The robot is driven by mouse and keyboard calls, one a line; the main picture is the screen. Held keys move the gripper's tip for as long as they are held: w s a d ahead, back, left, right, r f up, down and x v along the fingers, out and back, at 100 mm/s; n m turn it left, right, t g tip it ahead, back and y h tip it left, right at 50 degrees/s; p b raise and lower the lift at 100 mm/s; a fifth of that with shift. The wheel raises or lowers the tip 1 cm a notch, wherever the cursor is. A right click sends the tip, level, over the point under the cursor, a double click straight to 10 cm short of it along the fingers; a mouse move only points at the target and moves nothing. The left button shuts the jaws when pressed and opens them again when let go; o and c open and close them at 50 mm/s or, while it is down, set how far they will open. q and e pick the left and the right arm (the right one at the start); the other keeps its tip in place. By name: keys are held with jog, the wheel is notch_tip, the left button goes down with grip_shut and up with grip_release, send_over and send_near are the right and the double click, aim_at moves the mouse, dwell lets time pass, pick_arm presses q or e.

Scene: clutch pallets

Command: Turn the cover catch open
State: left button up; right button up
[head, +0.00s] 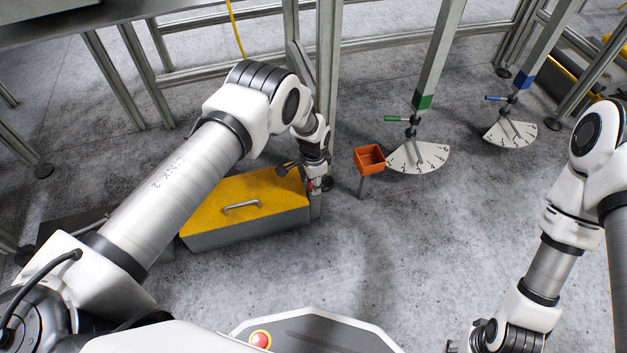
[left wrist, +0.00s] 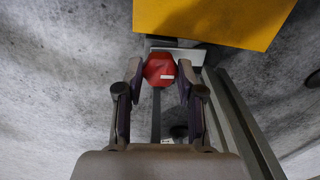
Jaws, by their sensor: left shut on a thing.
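The yellow cover (head: 270,190) with a grey bar handle lies closed on a grey box at the middle left of the head view. Its edge also shows at the top of the left wrist view (left wrist: 215,18). A red catch knob (left wrist: 159,70) with a small white mark stands beside the cover. My left gripper (head: 317,184) is at the cover's right end. In the left wrist view its two fingers (left wrist: 159,82) are on either side of the red knob, shut on it.
An orange open box on a post (head: 369,160) stands right of my left gripper. Beyond it are a white numbered dial (head: 420,158) with a green lever and another dial (head: 509,134) with a blue lever. A metal frame post rises close behind my left gripper.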

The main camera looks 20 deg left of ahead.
pick_arm(q)
jog(key=shift+m, duration=0.6)
jog(key=o, duration=1.1)
jog(key=shift+o, duration=0.2)
notch_tip(320, 180, up, 12)
jog(key=shift+s+f, duration=0.1)
